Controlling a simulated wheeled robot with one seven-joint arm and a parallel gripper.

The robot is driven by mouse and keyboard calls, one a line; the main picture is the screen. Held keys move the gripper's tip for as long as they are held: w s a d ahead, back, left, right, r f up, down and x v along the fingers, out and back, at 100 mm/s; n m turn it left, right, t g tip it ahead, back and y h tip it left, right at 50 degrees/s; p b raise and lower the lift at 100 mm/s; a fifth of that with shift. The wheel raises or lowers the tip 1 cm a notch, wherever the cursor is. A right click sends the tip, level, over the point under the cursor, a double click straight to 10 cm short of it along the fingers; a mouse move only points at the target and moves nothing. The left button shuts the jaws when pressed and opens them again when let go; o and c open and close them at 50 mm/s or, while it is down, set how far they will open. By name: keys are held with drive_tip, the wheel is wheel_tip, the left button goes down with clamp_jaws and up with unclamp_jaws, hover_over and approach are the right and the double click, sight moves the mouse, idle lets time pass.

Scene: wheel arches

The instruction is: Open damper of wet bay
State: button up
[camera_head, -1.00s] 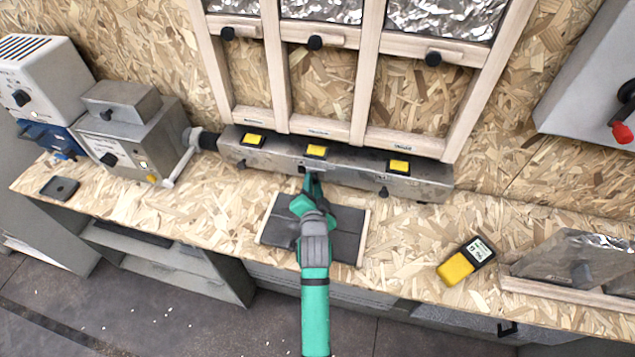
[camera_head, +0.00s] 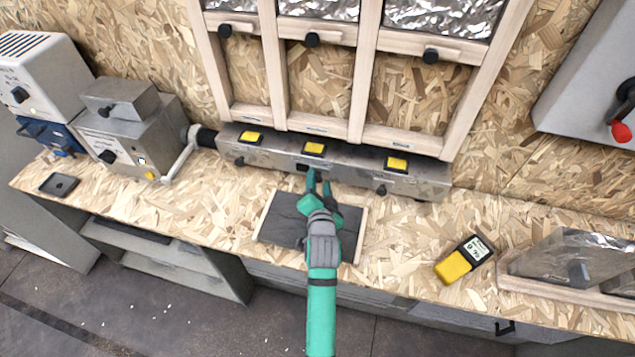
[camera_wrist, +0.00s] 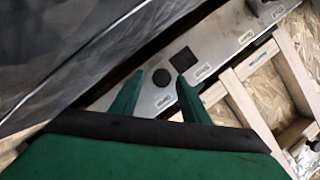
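A long grey metal duct box (camera_head: 345,169) lies along the back of the bench, with a yellow patch on top at each of its three bays. Black knobs show on its front, one at the left bay (camera_head: 239,161) and one at the right bay (camera_head: 381,190). My green gripper (camera_head: 318,178) is at the middle bay, its two fingers apart and empty. In the wrist view, a round black knob (camera_wrist: 161,77) appears between the fingertips, with a black square (camera_wrist: 183,60) beside it. I cannot tell whether the fingers touch the knob. The bay labels are too small to read.
A dark mat (camera_head: 285,220) lies under my arm. A yellow meter (camera_head: 464,261) lies to the right, near a foil-covered wooden frame (camera_head: 570,260). A grey machine (camera_head: 125,130) joins the duct's left end. Wooden frames (camera_head: 275,65) rise behind the duct.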

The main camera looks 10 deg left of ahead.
drive_tip(key=shift+s+f, duration=0.1)
drive_tip(key=v, duration=1)
drive_tip(key=shift+d, duration=0.1)
drive_tip(key=shift+s, duration=0.3)
